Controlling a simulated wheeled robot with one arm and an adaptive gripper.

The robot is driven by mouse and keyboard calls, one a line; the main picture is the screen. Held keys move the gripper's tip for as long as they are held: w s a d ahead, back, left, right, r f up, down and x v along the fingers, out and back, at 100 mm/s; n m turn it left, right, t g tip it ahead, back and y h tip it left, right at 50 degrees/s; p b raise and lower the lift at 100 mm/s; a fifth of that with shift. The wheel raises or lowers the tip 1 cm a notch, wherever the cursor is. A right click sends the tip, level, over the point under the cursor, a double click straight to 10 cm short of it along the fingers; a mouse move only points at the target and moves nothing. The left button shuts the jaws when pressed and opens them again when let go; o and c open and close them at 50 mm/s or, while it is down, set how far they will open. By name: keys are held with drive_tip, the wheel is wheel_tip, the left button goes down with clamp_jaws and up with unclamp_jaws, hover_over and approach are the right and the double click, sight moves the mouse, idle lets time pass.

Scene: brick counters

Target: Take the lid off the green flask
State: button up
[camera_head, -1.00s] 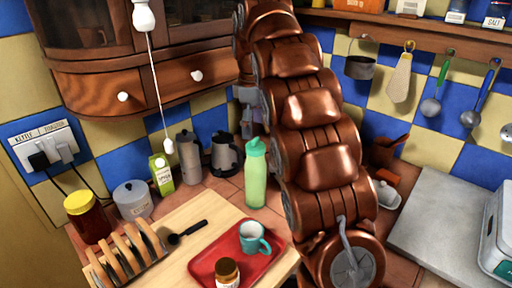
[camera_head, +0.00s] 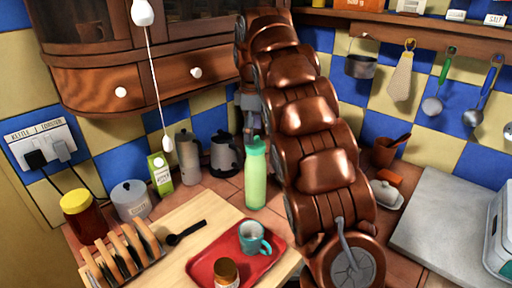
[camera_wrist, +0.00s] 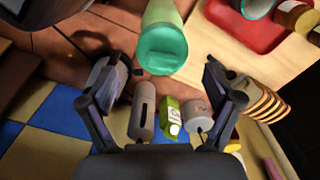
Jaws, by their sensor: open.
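The green flask (camera_head: 255,184) stands upright on the tiled counter, left of my arm in the head view. Its teal lid (camera_head: 256,147) is on top of it. In the wrist view the lid (camera_wrist: 163,48) shows from above, at the upper middle, with the pale green body (camera_wrist: 160,12) beyond it. My gripper (camera_wrist: 162,72) is open, its two fingers wide apart at left and right, with nothing held. The lid lies just ahead of the gap between them. In the head view part of the grey gripper shows just above the lid, beside my arm.
A red tray (camera_head: 274,262) with a teal mug (camera_head: 254,238) and a brown jar (camera_head: 226,272) lies in front of the flask. A grey grinder (camera_head: 188,158), a dark kettle (camera_head: 225,156) and a green carton (camera_head: 160,175) stand left. The wooden cabinet (camera_head: 150,84) hangs above.

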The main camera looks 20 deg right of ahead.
sight(255, 146)
drive_tip(key=shift+s+f+p, duration=0.25)
drive_tip(key=shift+f+p, duration=0.15)
drive_tip(key=shift+f, duration=1.75)
drive_tip(key=c, duration=1.1)
drive_tip(key=shift+c, duration=0.2)
drive_tip(key=shift+w+r, duration=0.15)
